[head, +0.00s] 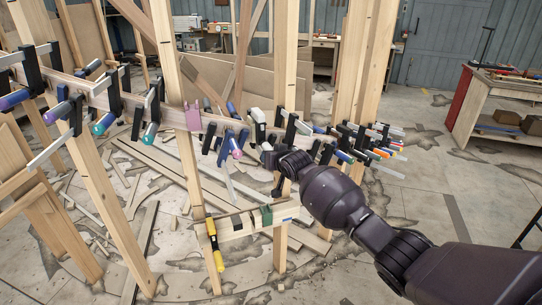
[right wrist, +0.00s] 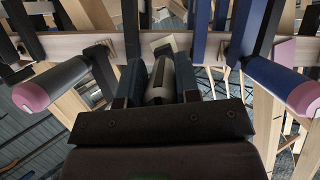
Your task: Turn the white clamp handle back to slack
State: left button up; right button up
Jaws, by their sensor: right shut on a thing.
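My right gripper (head: 268,156) reaches in from the lower right to the row of clamps on the curved stringer. In the right wrist view its two fingers (right wrist: 160,78) are shut on the pale clamp handle (right wrist: 159,82), one finger on each side. The handle looks white-grey with a darker band and points towards the wrist camera. In the head view the gripper hides most of this handle; a whitish clamp part (head: 258,118) shows just above it. How far the handle is turned cannot be told. My left gripper is not in view.
Clamps with pink-ended handles (right wrist: 303,97) stand close on both sides of the gripper. The wooden stringer (head: 176,117) runs across upright posts (head: 186,150). More clamps crowd to the right (head: 365,145). A lower rail holds a yellow clamp (head: 214,246). Loose boards lie on the floor.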

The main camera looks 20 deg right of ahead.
jog(key=o, duration=0.9)
jog(key=shift+v, duration=5.4)
